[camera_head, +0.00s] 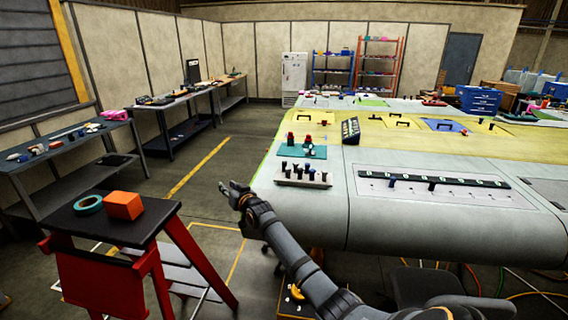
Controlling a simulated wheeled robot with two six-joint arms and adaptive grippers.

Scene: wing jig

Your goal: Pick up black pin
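Several small dark pins stand in a pale block (290,182) near the left end of the wing; one black pin (284,166) is at its left side. My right gripper (229,186) is left of the pale block, out past the wing's edge and apart from the pins. Its fingers look spread and empty. My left gripper is not in view.
A red step stand with a black top (120,228) holds an orange box (124,205) and a teal tape roll (88,204). A green mat (318,152) with red-topped items lies behind the pin block. Benches line the left wall; floor between is clear.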

